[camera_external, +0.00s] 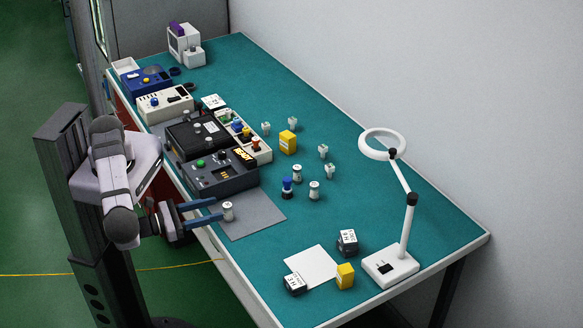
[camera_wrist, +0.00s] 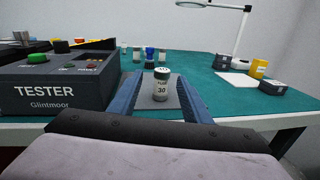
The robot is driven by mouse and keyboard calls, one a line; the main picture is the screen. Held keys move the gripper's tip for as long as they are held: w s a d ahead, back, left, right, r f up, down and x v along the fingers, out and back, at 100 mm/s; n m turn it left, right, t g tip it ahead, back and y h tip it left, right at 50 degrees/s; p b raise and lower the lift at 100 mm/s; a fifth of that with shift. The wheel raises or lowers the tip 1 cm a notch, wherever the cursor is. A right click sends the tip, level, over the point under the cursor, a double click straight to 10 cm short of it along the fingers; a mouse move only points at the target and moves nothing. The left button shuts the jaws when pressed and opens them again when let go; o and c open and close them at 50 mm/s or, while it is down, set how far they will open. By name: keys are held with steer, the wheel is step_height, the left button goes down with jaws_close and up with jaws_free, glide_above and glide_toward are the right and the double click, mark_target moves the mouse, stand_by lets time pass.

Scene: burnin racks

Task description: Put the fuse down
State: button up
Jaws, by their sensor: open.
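In the wrist view my gripper (camera_wrist: 160,98) has one finger on each side of the fuse, with visible gaps. The fuse's base is visible on the mat between the fingers.
The dark tester box (camera_external: 220,173) stands just left of my gripper in the wrist view. Other fuses (camera_external: 314,190) stand farther back on the green bench. A magnifier lamp (camera_external: 391,266), a white card (camera_external: 312,266) and small boxes (camera_external: 345,276) are at the right. Bench between is clear.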

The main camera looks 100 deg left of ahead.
mark_target(227, 208)
steer(key=shift+w+a+f, duration=0.1)
steer(key=shift+w+a, duration=0.15)
stand_by(0.3)
steer(key=shift+f+x, duration=0.25)
steer(key=shift+x, duration=2.15)
steer(key=shift+w+d, duration=0.1)
steer(key=shift+w, duration=0.05)
steer(key=shift+c, duration=0.2)
jaws_close()
